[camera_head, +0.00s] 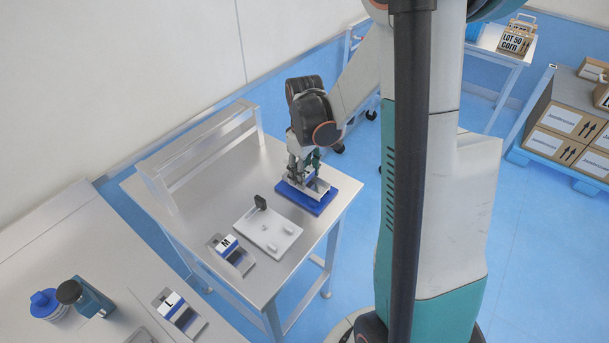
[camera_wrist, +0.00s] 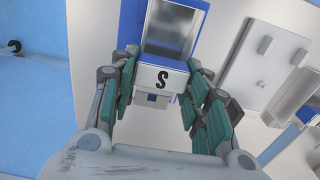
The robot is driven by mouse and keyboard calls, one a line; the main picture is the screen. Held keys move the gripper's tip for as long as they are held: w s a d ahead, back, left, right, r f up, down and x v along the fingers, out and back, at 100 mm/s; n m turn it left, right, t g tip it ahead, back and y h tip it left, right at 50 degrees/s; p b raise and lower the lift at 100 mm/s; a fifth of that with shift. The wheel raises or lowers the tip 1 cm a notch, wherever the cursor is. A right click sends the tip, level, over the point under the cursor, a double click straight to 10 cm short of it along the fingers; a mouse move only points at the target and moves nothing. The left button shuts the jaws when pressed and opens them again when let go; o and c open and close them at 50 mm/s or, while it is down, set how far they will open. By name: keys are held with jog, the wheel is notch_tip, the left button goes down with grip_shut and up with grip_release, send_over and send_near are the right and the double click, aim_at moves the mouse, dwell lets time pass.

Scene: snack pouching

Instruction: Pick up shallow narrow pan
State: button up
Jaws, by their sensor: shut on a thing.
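The shallow narrow pan (camera_wrist: 172,30) is metal with a blue and white end marked "S". In the head view its metal part (camera_head: 317,188) shows over a blue mat (camera_head: 305,204) at the table's right end. My gripper (camera_head: 303,170) is over it, pointing down. In the wrist view my gripper (camera_wrist: 160,72) is shut on the pan, with green fingers on both sides of the "S" end. The fingers partly hide the pan in the head view. I cannot tell whether the pan touches the mat.
A white plate with small blocks (camera_head: 268,232) lies left of the mat, with an "M" pan (camera_head: 230,254) beyond. An "L" pan (camera_head: 181,312), a blue-lidded jar (camera_head: 45,303) and a dark-lidded container (camera_head: 86,296) stand on the near-left counter. A raised metal rack (camera_head: 205,150) lines the table's back.

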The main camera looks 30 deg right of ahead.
notch_tip(320, 180, up, 18)
jog(key=p, duration=0.4)
jog(key=shift+p, duration=0.3)
jog(key=shift+f, duration=0.15)
